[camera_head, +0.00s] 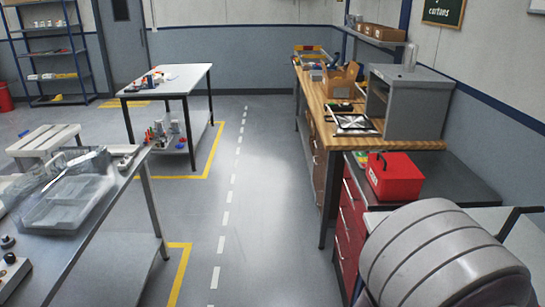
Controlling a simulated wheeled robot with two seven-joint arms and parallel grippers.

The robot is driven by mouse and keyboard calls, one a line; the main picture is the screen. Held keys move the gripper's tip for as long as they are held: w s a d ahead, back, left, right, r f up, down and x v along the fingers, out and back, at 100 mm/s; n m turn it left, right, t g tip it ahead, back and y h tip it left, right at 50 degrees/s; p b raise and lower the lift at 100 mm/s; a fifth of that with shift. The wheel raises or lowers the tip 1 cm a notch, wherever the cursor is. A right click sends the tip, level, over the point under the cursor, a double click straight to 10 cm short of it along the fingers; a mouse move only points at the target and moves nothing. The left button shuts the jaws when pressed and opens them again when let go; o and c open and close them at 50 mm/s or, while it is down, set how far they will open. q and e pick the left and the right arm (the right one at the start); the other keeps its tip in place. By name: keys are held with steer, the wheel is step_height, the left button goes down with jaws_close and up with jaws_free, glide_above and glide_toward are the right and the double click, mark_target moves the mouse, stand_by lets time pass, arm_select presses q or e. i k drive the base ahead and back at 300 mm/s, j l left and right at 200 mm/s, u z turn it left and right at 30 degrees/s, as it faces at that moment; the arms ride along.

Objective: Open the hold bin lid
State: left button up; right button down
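A red box (394,178) with a flat red top and a dark handle on its left part stands on the dark counter at the right. It looks like the hold bin, and its lid appears shut. A small pale label on its front is too small to read. Neither of my grippers shows in the head view.
The red box stands on a dark-topped cabinet (462,182), beside a wooden bench (415,143) with a grey cabinet (412,105). A large grey ribbed shape fills the lower right. A clear tray (66,216) lies on the left table. The middle aisle is clear.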

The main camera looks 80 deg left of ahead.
mark_target(389, 166)
steer(key=u, duration=1.8)
steer(key=z, duration=0.55)
steer(key=i+j+z, duration=0.2)
steer(key=j+z, duration=0.15)
steer(key=i+j+z, duration=0.15)
steer(key=j+z, duration=0.15)
steer(key=i+j+z, duration=0.1)
steer(key=j+z, duration=0.6)
steer(key=j, duration=0.15)
steer(key=i+j+z, duration=0.1)
steer(key=j, duration=1.15)
steer(key=j+z, duration=0.1)
steer(key=j, duration=1.1)
